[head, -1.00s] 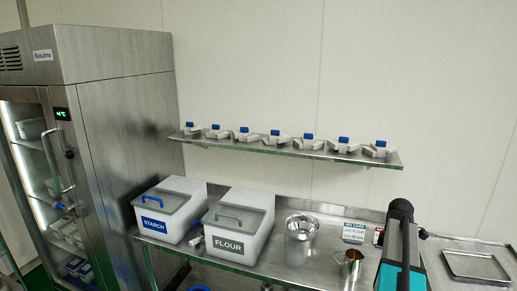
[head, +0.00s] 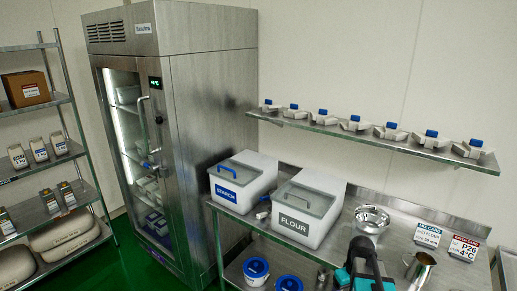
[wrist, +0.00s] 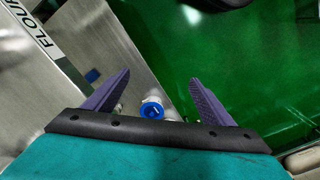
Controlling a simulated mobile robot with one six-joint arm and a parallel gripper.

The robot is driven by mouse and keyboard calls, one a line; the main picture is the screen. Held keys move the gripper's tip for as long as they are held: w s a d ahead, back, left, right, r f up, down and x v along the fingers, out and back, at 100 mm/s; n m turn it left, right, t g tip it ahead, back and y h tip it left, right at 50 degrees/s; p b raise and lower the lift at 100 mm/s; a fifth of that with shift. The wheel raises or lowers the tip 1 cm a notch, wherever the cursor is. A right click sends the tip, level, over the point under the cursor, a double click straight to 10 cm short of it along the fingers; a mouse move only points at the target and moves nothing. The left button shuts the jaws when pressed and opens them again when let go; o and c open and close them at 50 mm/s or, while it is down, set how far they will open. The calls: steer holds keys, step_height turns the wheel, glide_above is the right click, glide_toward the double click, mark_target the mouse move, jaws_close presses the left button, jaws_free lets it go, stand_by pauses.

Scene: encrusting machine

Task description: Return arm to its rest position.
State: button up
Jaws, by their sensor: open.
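My gripper (wrist: 158,88) is open in the wrist view, with its two purple fingers spread apart and nothing held between them. A small blue-topped item (wrist: 152,109) shows between the fingers, apparently below them. In the head view my arm (head: 365,268) is at the bottom, right of centre, in front of the steel table. The fingers cannot be made out there.
The flour bin (head: 302,213) and starch bin (head: 240,187) stand on the steel table (head: 345,250). Blue-lidded tubs (head: 256,269) sit below. A wall shelf (head: 375,138) holds several blue-topped pieces. A fridge (head: 205,120) and rack (head: 75,155) stand left. Green floor (wrist: 250,60) is open beside the table.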

steer(key=s+a+f+m, duration=0.2)
steer(key=a+f, duration=0.1)
steer(key=a, duration=0.5)
steer(key=s+a+f+m, duration=0.1)
steer(key=s+a+f, duration=0.15)
steer(key=a, duration=0.45)
steer(key=s+f+g+b, duration=0.3)
steer(key=s+f+b, duration=0.4)
steer(key=s+f, duration=0.6)
steer(key=s+f+g+b, duration=0.2)
steer(key=s+f+b, duration=0.4)
steer(key=s+f, duration=0.6)
step_height(320, 180, down, 8)
steer(key=shift+s+r+g+b, duration=0.2)
steer(key=shift+s+g+b, duration=0.15)
steer(key=shift+g, duration=0.05)
